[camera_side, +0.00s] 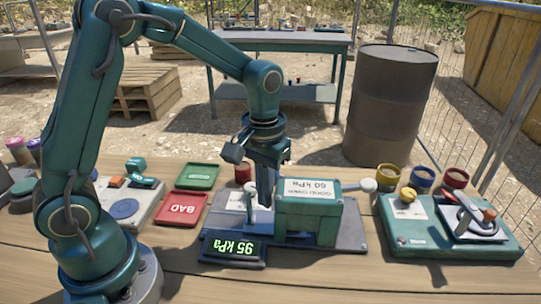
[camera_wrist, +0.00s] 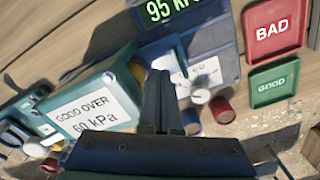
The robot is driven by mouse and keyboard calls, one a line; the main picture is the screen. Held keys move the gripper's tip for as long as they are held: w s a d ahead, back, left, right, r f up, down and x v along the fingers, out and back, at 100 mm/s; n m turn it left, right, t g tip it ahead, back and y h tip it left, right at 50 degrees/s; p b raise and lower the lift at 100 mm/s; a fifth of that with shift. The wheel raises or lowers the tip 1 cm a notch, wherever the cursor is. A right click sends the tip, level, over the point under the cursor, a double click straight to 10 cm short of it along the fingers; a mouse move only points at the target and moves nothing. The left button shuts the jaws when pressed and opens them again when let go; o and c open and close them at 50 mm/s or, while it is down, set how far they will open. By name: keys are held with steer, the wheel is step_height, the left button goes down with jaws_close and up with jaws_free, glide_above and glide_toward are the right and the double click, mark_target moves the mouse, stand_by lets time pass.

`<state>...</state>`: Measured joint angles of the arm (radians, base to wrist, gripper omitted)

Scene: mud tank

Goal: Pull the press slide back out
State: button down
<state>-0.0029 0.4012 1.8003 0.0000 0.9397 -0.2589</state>
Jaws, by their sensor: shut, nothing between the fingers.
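The press is a green box (camera_side: 308,212) labelled "GOOD OVER 60 kPa" on a grey base plate (camera_side: 350,232); the wrist view shows its label side (camera_wrist: 95,100). A rod with a pale round knob (camera_side: 369,185) sticks out of its right side; I cannot tell whether this is the slide. A post with a pale knob (camera_side: 250,187) stands left of the box. My gripper (camera_side: 264,203) points down between post and box, fingers shut and empty. In the wrist view the closed fingers (camera_wrist: 158,85) lie beside a pale knob (camera_wrist: 200,96); contact cannot be told.
A display (camera_side: 232,248) reads 95 kPa in front. A red BAD tray (camera_side: 181,209) and a green GOOD tray (camera_side: 197,176) lie left. A green lever device (camera_side: 425,235) and several coloured jars stand right. The front tabletop is clear.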

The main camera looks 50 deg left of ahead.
steer(key=shift+f, duration=0.25)
steer(key=shift+s+a, duration=0.15)
steer(key=shift+a, duration=0.05)
